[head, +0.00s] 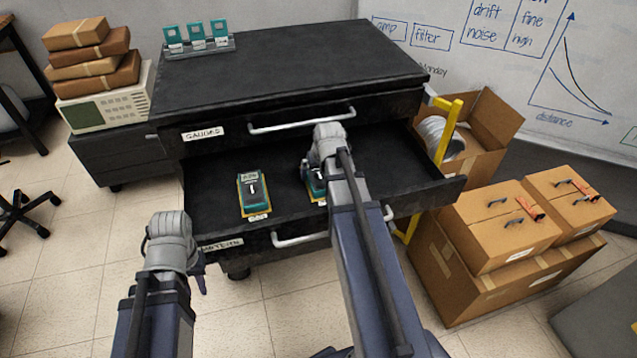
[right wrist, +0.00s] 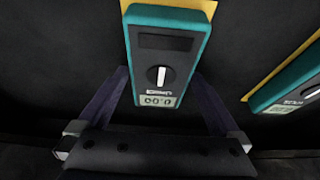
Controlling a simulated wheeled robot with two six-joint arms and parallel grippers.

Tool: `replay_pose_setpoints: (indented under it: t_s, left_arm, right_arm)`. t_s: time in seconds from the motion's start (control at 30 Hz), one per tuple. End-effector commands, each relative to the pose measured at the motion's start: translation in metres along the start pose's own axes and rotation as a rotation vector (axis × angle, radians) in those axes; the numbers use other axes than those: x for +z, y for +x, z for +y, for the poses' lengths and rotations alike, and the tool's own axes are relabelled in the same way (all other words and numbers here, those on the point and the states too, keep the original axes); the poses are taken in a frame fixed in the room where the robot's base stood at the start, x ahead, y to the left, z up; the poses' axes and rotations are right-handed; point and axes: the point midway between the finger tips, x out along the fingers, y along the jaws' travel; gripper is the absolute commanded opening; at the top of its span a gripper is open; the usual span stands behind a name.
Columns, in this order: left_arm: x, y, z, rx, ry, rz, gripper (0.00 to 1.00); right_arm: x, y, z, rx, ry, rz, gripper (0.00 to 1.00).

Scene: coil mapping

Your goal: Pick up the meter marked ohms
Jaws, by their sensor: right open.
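A teal meter (head: 253,192) with a dark face lies on a yellow backing in the open drawer (head: 215,205). The small print on its top label is too blurred to read surely. A second teal meter (head: 317,186) lies to its right, mostly hidden by my right gripper (head: 318,168). Another meter (right wrist: 288,82) shows at the right edge. My left gripper (head: 199,270) hangs outside the drawer at the lower left; its jaws are unclear.
The black cabinet (head: 290,60) carries a rack of teal gauges (head: 198,38). A drawer labelled gauges (head: 203,133) is above the open one. Cardboard boxes (head: 505,225) and a yellow post (head: 447,130) stand at the right.

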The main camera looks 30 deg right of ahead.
Motion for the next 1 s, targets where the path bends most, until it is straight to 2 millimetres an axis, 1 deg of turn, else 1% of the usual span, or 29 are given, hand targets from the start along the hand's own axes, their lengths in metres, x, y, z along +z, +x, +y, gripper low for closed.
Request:
replay_pose_setpoints:
  t_s: [0.03, 0.27, 1.0]
  left_arm:
    - [-0.0003, 0.0048, 0.0005, 0.000, 0.000, 0.000, 0.30]
    - [-0.0002, 0.0027, 0.0003, 0.000, 0.000, 0.000, 0.30]
    - [-0.0002, 0.0028, 0.0003, 0.000, 0.000, 0.000, 0.30]
  right_arm:
    - [0.0004, 0.0051, 0.0000, 0.000, 0.000, 0.000, 1.00]
    - [-0.0002, 0.0030, -0.0001, 0.000, 0.000, 0.000, 0.99]
    - [-0.0001, 0.0031, -0.0001, 0.000, 0.000, 0.000, 0.16]
